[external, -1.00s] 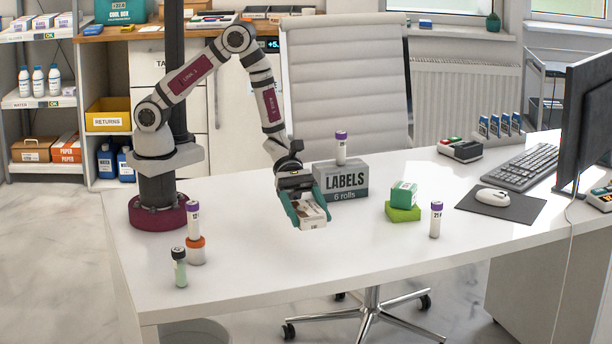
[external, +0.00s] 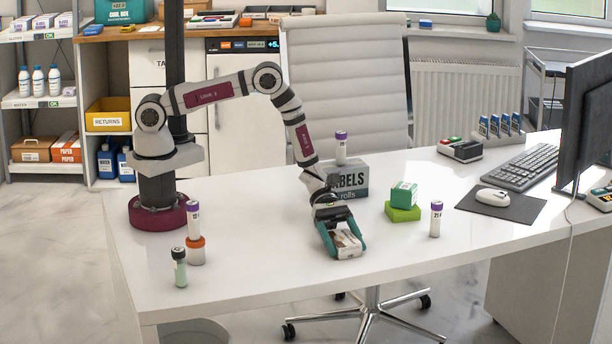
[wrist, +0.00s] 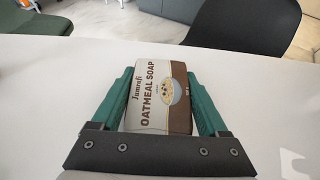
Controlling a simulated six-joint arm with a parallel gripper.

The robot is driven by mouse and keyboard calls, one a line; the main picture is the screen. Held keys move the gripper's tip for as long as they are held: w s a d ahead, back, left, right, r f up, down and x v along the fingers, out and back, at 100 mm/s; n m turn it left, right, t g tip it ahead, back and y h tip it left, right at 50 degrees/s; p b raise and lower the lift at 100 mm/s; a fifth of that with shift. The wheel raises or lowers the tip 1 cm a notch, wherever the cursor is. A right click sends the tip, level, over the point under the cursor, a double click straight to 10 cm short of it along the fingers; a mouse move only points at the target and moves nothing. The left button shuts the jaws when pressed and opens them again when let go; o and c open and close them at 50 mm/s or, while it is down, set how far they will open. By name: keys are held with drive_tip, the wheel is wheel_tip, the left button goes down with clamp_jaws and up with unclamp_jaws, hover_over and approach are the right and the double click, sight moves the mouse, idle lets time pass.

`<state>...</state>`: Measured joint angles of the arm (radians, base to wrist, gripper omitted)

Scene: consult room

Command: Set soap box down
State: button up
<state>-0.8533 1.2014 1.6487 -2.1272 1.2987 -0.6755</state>
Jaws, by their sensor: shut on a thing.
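The soap box (external: 348,244) is white and brown, and in the wrist view its label reads "Oatmeal Soap" (wrist: 158,98). My gripper (external: 342,250) is shut on it, with a green finger on each side. It also shows in the wrist view (wrist: 160,95) with the box between its fingers. The box is over the front middle of the white desk (external: 290,275). I cannot tell whether its underside touches the desk.
To the right are a teal-and-white box (external: 403,195) on a green block (external: 402,213) and another tube (external: 435,219). Several vials (external: 194,221) stand left.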

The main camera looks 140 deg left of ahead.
drive_tip(key=o, duration=1.3)
drive_tip(key=shift+s+r, duration=0.15)
drive_tip(key=shift+r, duration=0.1)
drive_tip(key=v, duration=1.1)
drive_tip(key=shift+s+a, duration=0.2)
drive_tip(key=shift+s, duration=0.05)
drive_tip(key=s+d+r+m+g+h, duration=0.25)
drive_tip(key=d+r+m+g, duration=0.25)
drive_tip(key=d+r+m, duration=0.5)
drive_tip(key=s+d+r+m+g+h, duration=0.1)
drive_tip(key=s+d+r+m+g, duration=0.3)
drive_tip(key=d+m, duration=0.7)
drive_tip(key=s+r+m+g+y, duration=0.1)
drive_tip(key=s+m+y, duration=0.2)
drive_tip(key=s+m, duration=0.2)
drive_tip(key=s+d+r+m+g+y, duration=0.1)
drive_tip(key=s+m+y, duration=0.3)
drive_tip(key=s+m, duration=0.1)
drive_tip(key=s+d+r+m+g+y, duration=0.1)
drive_tip(key=s+m+y, duration=0.2)
drive_tip(key=s+m, duration=0.3)
drive_tip(key=shift+r+g, duration=0.3)
